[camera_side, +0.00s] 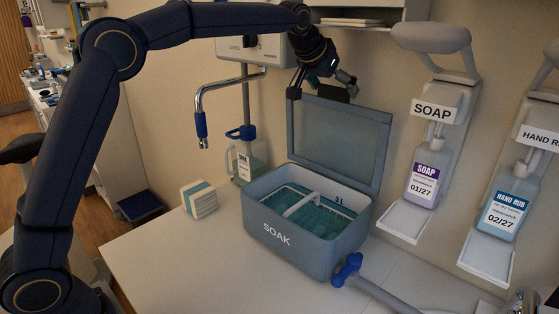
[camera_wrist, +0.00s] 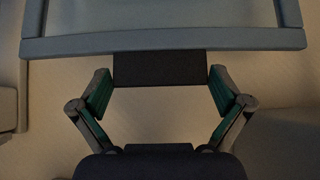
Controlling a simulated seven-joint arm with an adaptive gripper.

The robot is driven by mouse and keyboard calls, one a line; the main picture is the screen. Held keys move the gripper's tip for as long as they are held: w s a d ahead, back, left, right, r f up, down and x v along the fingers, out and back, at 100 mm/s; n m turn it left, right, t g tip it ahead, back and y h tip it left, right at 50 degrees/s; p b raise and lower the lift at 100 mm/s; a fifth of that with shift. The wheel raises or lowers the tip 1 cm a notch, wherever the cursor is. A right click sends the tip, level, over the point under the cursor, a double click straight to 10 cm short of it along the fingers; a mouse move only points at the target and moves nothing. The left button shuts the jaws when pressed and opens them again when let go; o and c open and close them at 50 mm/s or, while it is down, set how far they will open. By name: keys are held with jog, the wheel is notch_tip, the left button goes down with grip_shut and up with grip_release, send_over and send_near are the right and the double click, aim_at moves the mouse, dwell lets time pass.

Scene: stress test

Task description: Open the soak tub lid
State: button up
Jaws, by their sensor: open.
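The soak tub (camera_side: 292,243) is a grey-blue box marked SOAK on the counter, with a white-divided basket in teal liquid inside. Its lid (camera_side: 341,140) stands upright at the tub's back edge, hinged open. In the wrist view the lid's edge (camera_wrist: 165,43) crosses the top, with a dark tab (camera_wrist: 160,69) on it. My gripper (camera_side: 322,90) is above the lid's top left edge. In the wrist view my gripper (camera_wrist: 160,85) is open, its two fingers on either side of the dark tab. Whether a finger touches the tab cannot be told.
A soap dispenser (camera_side: 427,178) and a hand rub dispenser (camera_side: 507,212) hang on the wall at right. A jug (camera_side: 249,160) and a white box (camera_side: 199,199) stand left of the tub. A blue-handled tap (camera_side: 349,270) is in front. The counter's front left is clear.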

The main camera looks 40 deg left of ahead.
jog(key=shift+s+r, duration=0.2)
jog(key=shift+r, duration=0.05)
jog(key=s, duration=1.2)
jog(key=shift+s+r, duration=0.15)
jog(key=shift+s, duration=0.05)
jog(key=s+a+r+n, duration=0.1)
jog(key=s+a, duration=0.2)
jog(key=s, duration=0.4)
jog(key=s+a+r, duration=0.2)
jog(key=s, duration=0.5)
jog(key=s+f+m+g, duration=0.1)
jog(key=s+f+g, duration=0.2)
jog(key=s+f, duration=1.1)
jog(key=shift+s+a+f, duration=0.25)
jog(key=shift+s+f, duration=0.05)
jog(key=shift+s, duration=0.5)
